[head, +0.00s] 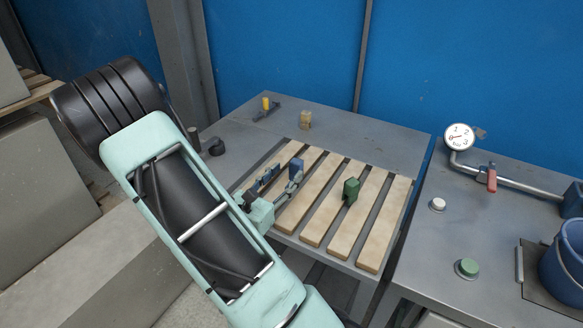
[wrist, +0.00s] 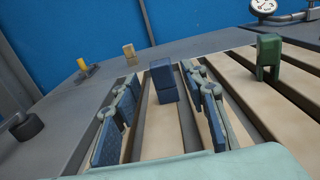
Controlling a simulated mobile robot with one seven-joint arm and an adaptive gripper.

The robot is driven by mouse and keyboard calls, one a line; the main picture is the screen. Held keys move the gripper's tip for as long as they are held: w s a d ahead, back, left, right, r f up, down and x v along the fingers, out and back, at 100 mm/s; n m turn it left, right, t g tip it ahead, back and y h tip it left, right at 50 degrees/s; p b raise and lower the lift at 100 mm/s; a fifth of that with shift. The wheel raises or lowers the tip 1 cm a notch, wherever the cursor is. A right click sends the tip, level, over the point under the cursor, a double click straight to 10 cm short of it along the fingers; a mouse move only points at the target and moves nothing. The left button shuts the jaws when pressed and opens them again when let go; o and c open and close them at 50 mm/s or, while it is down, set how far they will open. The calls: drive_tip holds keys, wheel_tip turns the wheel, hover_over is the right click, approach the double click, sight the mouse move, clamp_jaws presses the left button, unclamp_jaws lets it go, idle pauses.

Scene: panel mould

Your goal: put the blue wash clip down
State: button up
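The blue wash clip (head: 297,165) stands upright on the wooden slats of the rack (head: 330,222). In the wrist view the clip (wrist: 163,82) is in the space between and just ahead of my fingertips, with a gap on each side. My gripper (head: 279,177) is open and low over the slats; its two blue-padded fingers (wrist: 162,100) are spread and hold nothing. Whether the clip's foot sits on one slat or bridges a gap is hard to tell.
A green clip (head: 351,189) stands on the slats to the right. A yellow-handled tool (head: 266,104), a wooden block (head: 305,119) and a dark round piece (head: 216,147) lie on the grey table behind. A gauge pipe (head: 520,184) and blue bucket (head: 567,262) are on the right bench.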

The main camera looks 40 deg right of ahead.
drive_tip(key=v, duration=0.7)
drive_tip(key=shift+s+a, duration=0.15)
drive_tip(key=shift+a, duration=0.1)
